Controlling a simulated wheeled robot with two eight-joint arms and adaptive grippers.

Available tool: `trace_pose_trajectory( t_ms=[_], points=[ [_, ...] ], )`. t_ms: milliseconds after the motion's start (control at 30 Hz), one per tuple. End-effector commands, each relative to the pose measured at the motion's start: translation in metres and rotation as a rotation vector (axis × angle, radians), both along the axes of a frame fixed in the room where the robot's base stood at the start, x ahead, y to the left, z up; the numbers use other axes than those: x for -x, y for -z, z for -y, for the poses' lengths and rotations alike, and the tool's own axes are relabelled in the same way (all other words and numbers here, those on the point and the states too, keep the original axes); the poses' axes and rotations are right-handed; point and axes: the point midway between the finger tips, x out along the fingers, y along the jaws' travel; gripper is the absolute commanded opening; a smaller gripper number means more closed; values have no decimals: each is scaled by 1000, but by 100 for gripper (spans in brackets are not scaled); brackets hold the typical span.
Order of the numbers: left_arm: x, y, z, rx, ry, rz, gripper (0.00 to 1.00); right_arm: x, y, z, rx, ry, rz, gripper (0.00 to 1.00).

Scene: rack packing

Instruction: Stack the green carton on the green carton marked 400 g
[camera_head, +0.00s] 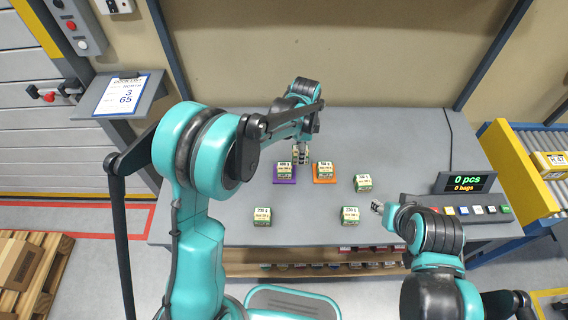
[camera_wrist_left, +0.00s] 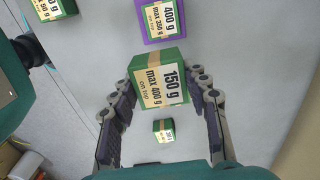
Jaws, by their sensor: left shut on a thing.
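My left gripper (camera_head: 301,153) is above the back of the table, just behind the two coloured mats. In the left wrist view its fingers (camera_wrist_left: 160,84) are shut on a green carton labelled 150 g, max 400 g (camera_wrist_left: 159,82). The green carton marked 400 g (camera_wrist_left: 166,17) shows beyond it on the purple mat (camera_wrist_left: 147,33), apart from the held carton. In the head view, a carton on the purple mat (camera_head: 284,169) stands to the left of the gripper. My right gripper (camera_head: 377,207) is over the table's right front part; its jaws are too small to judge.
Another carton (camera_head: 324,170) sits on an orange mat (camera_head: 324,181). Loose cartons stand at the right (camera_head: 363,183), front right (camera_head: 350,216) and front left (camera_head: 262,217). A counter display (camera_head: 466,183) with buttons is at the right. The table's left and back right are clear.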

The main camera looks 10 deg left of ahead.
Motion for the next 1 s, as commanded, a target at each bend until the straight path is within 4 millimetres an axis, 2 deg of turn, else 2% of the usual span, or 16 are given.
trace_pose_trajectory(
  t_ms=[33,100,300,467,667,1000],
  points=[
    [-1,10,-14,0,-4,0,13,0,6,0,0,0,0,40],
    [-2,19,-28,0,-4,0,13,0,9,0,0,0,0,40],
    [-4,31,-51,0,-1,0,13,0,14,0,0,0,0,40],
    [-4,42,-53,0,1,0,13,0,17,0,0,0,0,40],
    [-4,71,-53,0,1,0,13,0,29,0,0,0,0,40],
    [-4,74,-53,0,1,0,13,0,30,0,0,0,0,40]
  ],
)
